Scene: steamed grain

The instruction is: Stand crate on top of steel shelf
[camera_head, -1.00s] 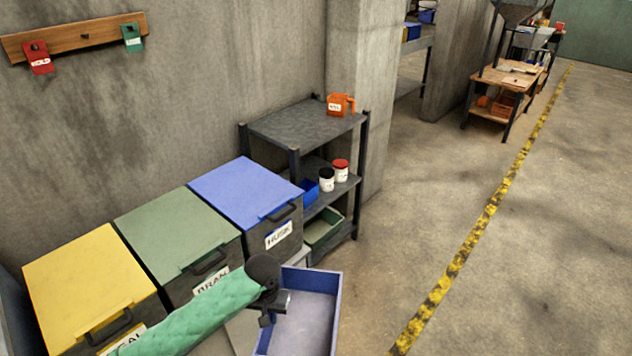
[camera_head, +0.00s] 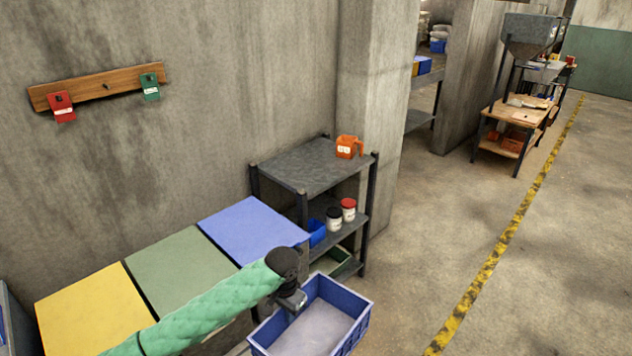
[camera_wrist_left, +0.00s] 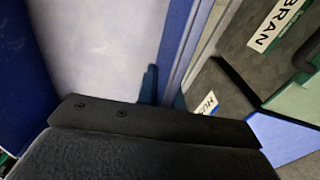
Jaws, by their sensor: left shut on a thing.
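The blue crate (camera_head: 360,322) has a pale inside floor and looks empty in the head view. My left gripper (camera_head: 294,302) is shut on the crate's left wall and holds it at the front of the scene. In the left wrist view the crate (camera_wrist_left: 100,45) fills the upper left. The steel shelf (camera_head: 305,168) stands beyond the crate, against the wall. My right gripper is not in view.
Bins with a yellow lid (camera_head: 95,312), green lid (camera_head: 180,265) and blue lid (camera_head: 252,228) stand left of the shelf. A lower shelf holds two jars (camera_head: 341,213) and a blue scoop (camera_head: 316,232). A pillar (camera_head: 375,110) stands behind the shelf. Open floor lies to the right.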

